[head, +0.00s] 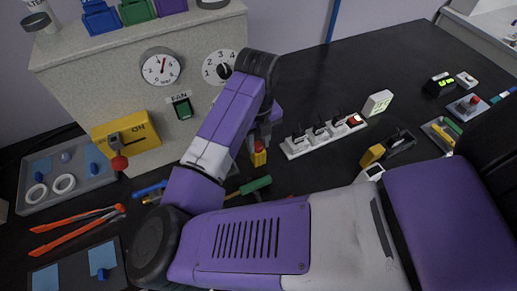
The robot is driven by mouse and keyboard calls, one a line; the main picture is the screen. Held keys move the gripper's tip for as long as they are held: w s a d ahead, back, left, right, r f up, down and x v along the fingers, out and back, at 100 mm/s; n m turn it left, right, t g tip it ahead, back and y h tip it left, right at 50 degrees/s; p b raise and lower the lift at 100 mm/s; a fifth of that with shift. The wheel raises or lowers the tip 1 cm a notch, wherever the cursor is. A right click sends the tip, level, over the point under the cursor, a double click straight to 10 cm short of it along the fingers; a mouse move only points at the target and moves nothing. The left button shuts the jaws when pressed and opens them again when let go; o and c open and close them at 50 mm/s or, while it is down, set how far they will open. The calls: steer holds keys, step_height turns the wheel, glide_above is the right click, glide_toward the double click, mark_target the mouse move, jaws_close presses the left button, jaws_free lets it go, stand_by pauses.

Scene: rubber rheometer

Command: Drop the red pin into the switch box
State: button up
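A yellow switch box (143,145) marked ON stands at the left, against the front of the grey console. It has a dark lever with a red ball knob (119,162) hanging at its front. My gripper (261,140) points down over the table, right of the box and apart from it. A small red and yellow piece (259,154) shows right at its fingertips. This may be the red pin, but it is too small to be sure. My arm hides most of the fingers, so I cannot tell whether they grip the piece.
The grey console (95,85) fills the back left. A grey tray (40,200) with white rings, orange-handled pliers (80,225) and a green-handled screwdriver (250,187) lie nearby. A white power strip (325,135) lies to the right.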

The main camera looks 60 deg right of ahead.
jaws_close()
steer(key=shift+r+p, duration=3.25)
steer(key=shift+r, duration=1.2)
